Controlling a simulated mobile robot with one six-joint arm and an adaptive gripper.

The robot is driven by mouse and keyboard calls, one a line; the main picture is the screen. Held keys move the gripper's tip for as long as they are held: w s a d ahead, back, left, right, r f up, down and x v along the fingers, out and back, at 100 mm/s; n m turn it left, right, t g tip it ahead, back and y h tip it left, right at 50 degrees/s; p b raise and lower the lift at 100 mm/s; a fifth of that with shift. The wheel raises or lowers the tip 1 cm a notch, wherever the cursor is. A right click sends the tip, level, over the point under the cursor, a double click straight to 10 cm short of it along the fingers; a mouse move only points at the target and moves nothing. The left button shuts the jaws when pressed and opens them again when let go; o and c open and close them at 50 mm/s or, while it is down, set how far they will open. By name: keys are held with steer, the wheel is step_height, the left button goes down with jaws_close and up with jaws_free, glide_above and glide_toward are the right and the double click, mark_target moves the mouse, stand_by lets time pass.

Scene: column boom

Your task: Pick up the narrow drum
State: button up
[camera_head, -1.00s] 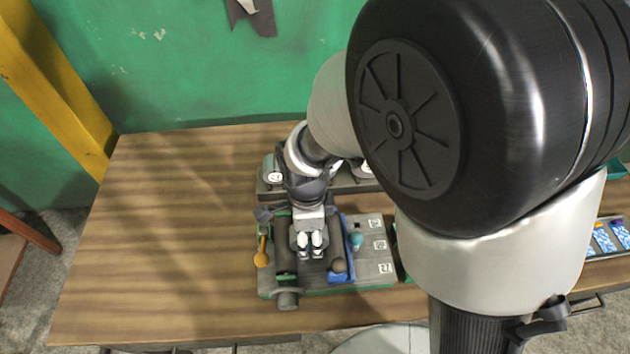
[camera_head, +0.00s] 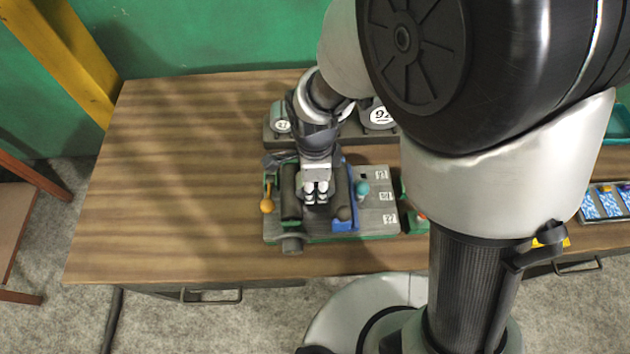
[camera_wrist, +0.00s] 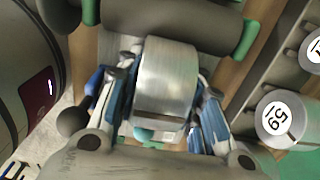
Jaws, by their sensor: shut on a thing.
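My gripper (camera_head: 317,192) is low over the grey and green fixture on the table. In the wrist view, the fingers of my gripper (camera_wrist: 165,118) close on both sides of a shiny metal drum (camera_wrist: 167,80), which I take to be the narrow drum. It shows no number on its visible side. In the head view my gripper hides the drum. Whether it still touches the fixture, I cannot tell.
The fixture (camera_head: 377,219) carries an orange-knobbed lever (camera_head: 267,206), a teal knob (camera_head: 362,187) and a blue part (camera_head: 343,224). Behind it, numbered round drums (camera_head: 381,115) sit in a rack. Bare wooden table (camera_head: 180,180) lies to the left.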

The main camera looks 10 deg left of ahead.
steer(key=shift+c, duration=0.9)
steer(key=shift+r, duration=0.5)
step_height(320, 180, up, 19)
steer(key=p, duration=0.5)
steer(key=shift+p, duration=0.35)
